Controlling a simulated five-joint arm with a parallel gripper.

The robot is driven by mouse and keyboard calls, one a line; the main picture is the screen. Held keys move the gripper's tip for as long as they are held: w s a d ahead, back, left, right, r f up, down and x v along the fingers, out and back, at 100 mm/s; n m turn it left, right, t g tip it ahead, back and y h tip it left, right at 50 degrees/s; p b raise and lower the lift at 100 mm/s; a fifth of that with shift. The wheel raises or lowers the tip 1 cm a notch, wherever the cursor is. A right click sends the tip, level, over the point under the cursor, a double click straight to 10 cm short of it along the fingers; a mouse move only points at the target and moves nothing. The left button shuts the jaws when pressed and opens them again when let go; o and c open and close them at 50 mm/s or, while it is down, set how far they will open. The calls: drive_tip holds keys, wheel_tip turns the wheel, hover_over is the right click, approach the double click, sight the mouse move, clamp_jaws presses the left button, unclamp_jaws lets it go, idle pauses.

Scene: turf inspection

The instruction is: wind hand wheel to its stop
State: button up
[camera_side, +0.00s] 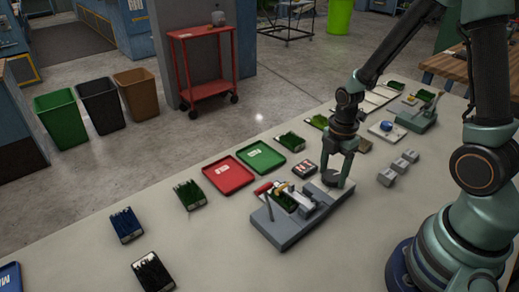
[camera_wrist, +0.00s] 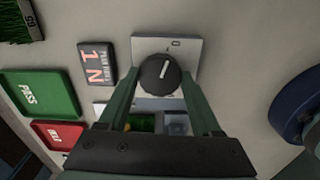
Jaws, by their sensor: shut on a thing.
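The hand wheel (camera_wrist: 160,74) is a round black knob with a white pointer line, on a pale plate in the wrist view. The line stands almost upright there, leaning slightly right. My gripper (camera_wrist: 160,82) has one finger on each side of the knob and is shut on it. In the side view my gripper (camera_side: 338,180) points down at the right end of the grey test fixture (camera_side: 285,238), and its fingers partly hide the wheel. A green turf piece (camera_side: 285,202) sits in the fixture.
A green PASS tray (camera_side: 261,157) and a red tray (camera_side: 228,175) lie behind the fixture. Turf samples (camera_side: 190,195) stand along the bench. Grey blocks (camera_side: 387,177) and another green device (camera_side: 420,118) are to the right. Bare bench lies in front of the fixture.

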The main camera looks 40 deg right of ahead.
drive_tip(key=m, duration=0.3)
drive_tip(key=shift+m, duration=0.4)
drive_tip(key=m, duration=0.3)
drive_tip(key=shift+m, duration=0.4)
drive_tip(key=m, duration=1.8)
drive_tip(key=shift+m, duration=1.9)
drive_tip(key=o, duration=1.4)
